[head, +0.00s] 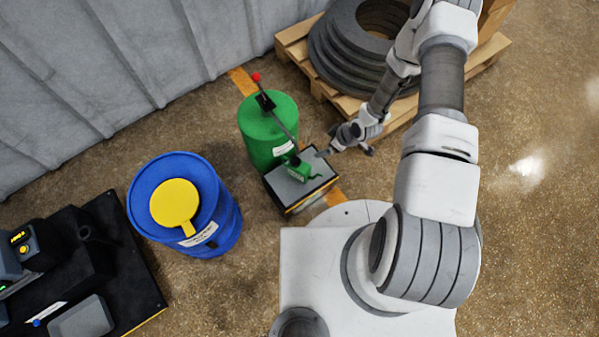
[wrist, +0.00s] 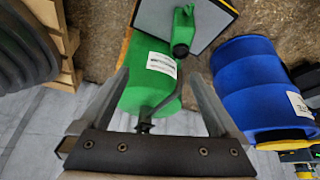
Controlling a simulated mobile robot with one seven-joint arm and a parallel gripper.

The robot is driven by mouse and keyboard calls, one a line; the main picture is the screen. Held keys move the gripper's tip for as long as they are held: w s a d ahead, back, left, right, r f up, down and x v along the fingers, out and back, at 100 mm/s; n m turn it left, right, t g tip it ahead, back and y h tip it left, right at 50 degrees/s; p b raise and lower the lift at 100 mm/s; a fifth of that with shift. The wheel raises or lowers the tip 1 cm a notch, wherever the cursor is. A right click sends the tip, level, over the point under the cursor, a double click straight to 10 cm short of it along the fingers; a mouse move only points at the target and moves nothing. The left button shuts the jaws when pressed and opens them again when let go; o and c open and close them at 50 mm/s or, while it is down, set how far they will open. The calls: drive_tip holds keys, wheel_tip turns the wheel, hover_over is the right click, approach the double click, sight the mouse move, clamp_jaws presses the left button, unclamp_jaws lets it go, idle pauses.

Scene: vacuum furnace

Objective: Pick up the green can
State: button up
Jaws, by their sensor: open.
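A small green can (head: 300,169) stands on the grey top of a low black and yellow box (head: 290,192). It also shows in the wrist view, a green can (wrist: 183,27) near the top, beyond the fingertips. My gripper (head: 324,153) is just to the right of the can in the head view, apart from it. In the wrist view my gripper (wrist: 158,76) has its two fingers spread with nothing held between them. A large green drum (head: 267,138) with a white label stands directly behind the box.
A blue drum (head: 215,235) with a yellow lid piece stands left of the box. Grey rings (head: 335,50) lie on a wooden pallet (head: 297,47) at the back. Floor at right is clear.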

drive_tip(key=y+b, duration=0.1)
approach(302, 167)
drive_tip(key=b+x, duration=0.4)
drive_tip(key=x, duration=0.4)
drive_tip(key=shift+w+f+b, duration=0.1)
drive_tip(key=shift+w+b, duration=0.05)
drive_tip(key=shift+b, duration=0.15)
drive_tip(key=b+x, duration=0.3)
drive_tip(key=x, duration=0.2)
drive_tip(key=shift+f, duration=0.1)
drive_tip(key=shift+w+a+f, duration=0.15)
drive_tip(key=shift+a+f, duration=0.05)
drive_tip(key=shift+f, duration=0.1)
clamp_jaws()
